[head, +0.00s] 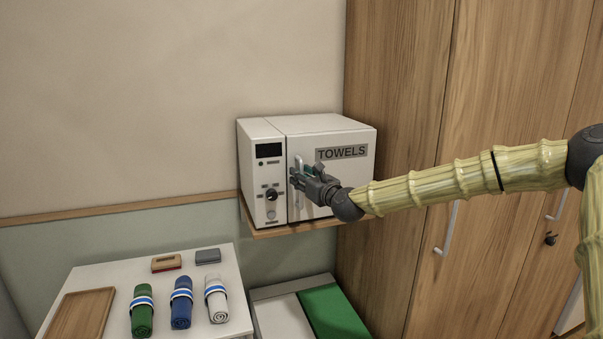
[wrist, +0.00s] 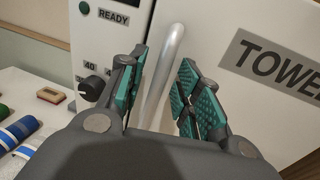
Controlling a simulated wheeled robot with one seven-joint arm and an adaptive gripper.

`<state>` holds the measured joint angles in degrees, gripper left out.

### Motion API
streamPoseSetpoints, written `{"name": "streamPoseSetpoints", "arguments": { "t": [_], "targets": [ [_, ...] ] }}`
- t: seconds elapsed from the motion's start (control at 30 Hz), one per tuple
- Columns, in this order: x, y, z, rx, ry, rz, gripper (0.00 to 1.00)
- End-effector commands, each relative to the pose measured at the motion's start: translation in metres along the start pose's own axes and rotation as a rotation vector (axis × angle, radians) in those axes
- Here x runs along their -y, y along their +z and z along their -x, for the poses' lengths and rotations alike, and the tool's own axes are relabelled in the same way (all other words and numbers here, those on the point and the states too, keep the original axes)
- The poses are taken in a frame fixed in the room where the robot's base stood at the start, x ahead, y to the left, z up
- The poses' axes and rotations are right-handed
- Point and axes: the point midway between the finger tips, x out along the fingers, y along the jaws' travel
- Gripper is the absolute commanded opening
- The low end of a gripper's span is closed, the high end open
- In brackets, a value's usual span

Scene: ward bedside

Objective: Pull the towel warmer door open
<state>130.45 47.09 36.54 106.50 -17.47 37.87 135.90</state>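The white towel warmer (head: 320,124) sits on a wall shelf. Its door (head: 350,175) carries a TOWELS label and looks closed. The upright silver door handle (head: 298,170) is at the door's left edge, and it also shows in the wrist view (wrist: 170,60). My gripper (head: 300,178) is at the handle. In the wrist view my gripper (wrist: 158,88) is open, with a green-padded finger on each side of the handle. A gap shows between the handle and the right finger; the left finger is close to it, and I cannot tell if it touches.
A wooden wardrobe (head: 400,90) stands right of the warmer. A control panel with a knob (head: 271,195) is left of the door.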

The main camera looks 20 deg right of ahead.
Motion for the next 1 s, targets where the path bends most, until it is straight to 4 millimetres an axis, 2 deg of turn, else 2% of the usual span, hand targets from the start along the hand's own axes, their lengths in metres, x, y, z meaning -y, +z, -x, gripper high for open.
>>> {"name": "streamPoseSetpoints", "arguments": {
  "t": [0.4, 0.6, 1.0],
  "targets": [
    [-0.0002, 0.0, -0.0057, 0.001, 0.0, 0.0, 0.34],
    [-0.0002, 0.0001, -0.0056, 0.001, 0.0, 0.0, 0.0],
    [0.0016, -0.0008, -0.0027, 0.001, 0.006, -0.001, 0.0]
  ]
}}
